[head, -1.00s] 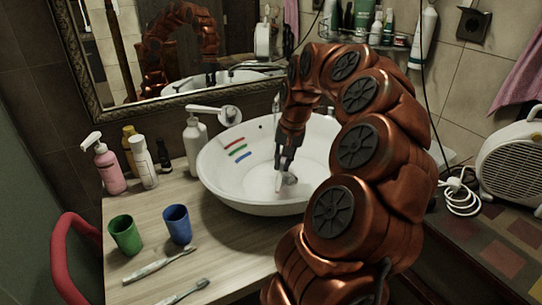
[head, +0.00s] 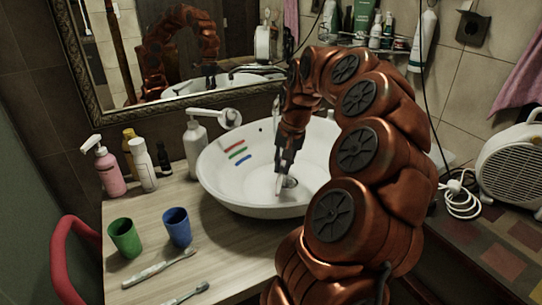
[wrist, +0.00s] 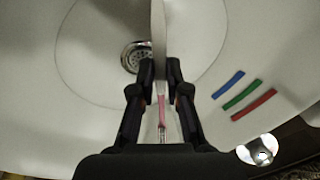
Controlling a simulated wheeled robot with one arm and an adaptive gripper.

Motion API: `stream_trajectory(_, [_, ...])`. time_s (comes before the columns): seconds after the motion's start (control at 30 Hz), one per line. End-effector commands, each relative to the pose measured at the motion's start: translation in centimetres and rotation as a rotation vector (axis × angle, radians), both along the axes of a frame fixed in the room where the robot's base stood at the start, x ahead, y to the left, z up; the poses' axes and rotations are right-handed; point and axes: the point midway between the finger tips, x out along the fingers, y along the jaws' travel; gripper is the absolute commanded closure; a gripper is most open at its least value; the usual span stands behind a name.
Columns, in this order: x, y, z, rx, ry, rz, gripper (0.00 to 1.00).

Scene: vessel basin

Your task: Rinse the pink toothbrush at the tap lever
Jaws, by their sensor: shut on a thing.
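My gripper (head: 284,170) is inside the white basin (head: 218,187), pointing down above the drain (head: 291,182). It is shut on the pink toothbrush (head: 279,186), which hangs steeply below the fingers. In the wrist view, the gripper (wrist: 159,70) grips the toothbrush (wrist: 161,112) between both fingers; the near part is pink and the far part looks pale. A round white and chrome part (wrist: 257,150), perhaps the tap, shows in the wrist view. I cannot make out the lever clearly.
Red, green and blue strips (head: 238,152) mark the basin wall. A green cup (head: 125,238), a blue cup (head: 176,227) and two toothbrushes (head: 158,268) are on the counter. Bottles (head: 109,170) stand behind. A heater (head: 511,165) is at right.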

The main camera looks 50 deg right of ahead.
Motion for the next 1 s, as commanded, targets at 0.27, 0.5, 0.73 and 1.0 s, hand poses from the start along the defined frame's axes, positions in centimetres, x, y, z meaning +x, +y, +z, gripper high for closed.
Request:
stream_trajectory(0.27, [0.0,0.0,0.0,0.0,0.0,0.0,1.0])
stream_trajectory(0.5, [-0.8,0.5,0.7,-0.002,-0.002,-0.001,1.0])
stream_trajectory(0.73, [-2.1,1.4,2.0,-0.002,-0.001,0.0,1.0])
stream_trajectory(1.0, [-3.4,2.3,3.3,0.0,-0.003,0.0,1.0])
